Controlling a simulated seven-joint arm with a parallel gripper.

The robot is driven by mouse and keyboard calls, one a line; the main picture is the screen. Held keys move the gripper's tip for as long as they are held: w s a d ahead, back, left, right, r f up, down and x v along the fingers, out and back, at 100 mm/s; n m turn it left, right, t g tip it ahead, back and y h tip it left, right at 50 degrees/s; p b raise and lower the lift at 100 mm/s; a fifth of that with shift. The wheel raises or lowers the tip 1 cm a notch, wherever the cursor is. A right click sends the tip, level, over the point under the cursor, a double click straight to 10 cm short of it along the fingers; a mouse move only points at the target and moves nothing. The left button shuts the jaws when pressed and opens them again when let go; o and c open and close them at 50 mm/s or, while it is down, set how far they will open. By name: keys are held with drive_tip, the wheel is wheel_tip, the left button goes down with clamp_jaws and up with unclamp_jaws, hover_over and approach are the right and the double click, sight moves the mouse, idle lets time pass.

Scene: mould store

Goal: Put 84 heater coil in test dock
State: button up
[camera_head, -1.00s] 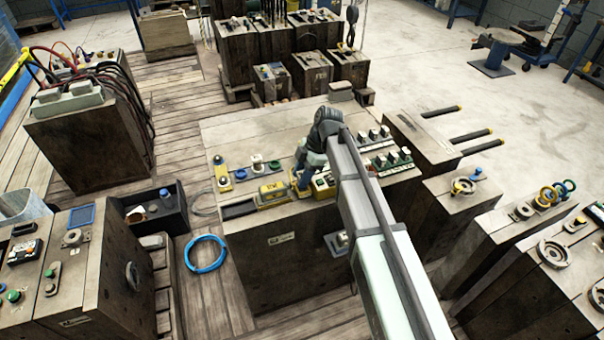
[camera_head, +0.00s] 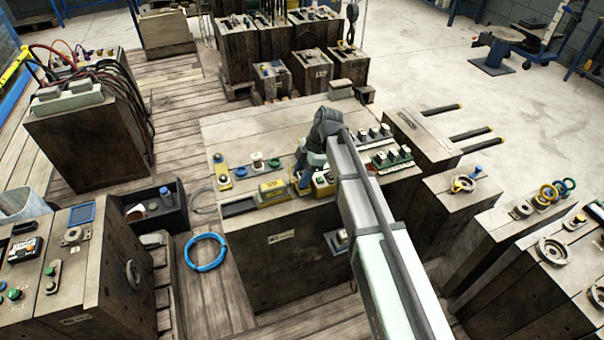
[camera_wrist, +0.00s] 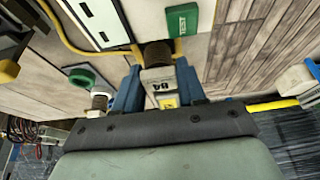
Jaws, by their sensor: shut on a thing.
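The 84 heater coil (camera_wrist: 158,76) is between the blue fingers of my gripper (camera_wrist: 159,90) in the wrist view. It has a pale body marked 84, a small yellow label and a brown round end. My gripper is shut on it. The brown end is close to a yellow edge beside a green TEST sign (camera_wrist: 182,20); I cannot tell whether it is seated or only near. In the head view my gripper (camera_head: 303,178) is low over the middle bench, beside the yellow units; my arm hides part of the area, and the coil is not clear there.
The bench (camera_head: 240,130) has a clear rear-left top. A yellow unit (camera_head: 274,190) stands left of my gripper. Rows of switches (camera_head: 385,158) stand to its right.

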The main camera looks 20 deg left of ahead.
drive_tip(key=shift+f, duration=0.15)
drive_tip(key=o, duration=1.2)
drive_tip(key=shift+o, duration=0.3)
drive_tip(key=o, duration=0.3)
drive_tip(key=shift+o, duration=0.2)
drive_tip(key=shift+r, duration=3.75)
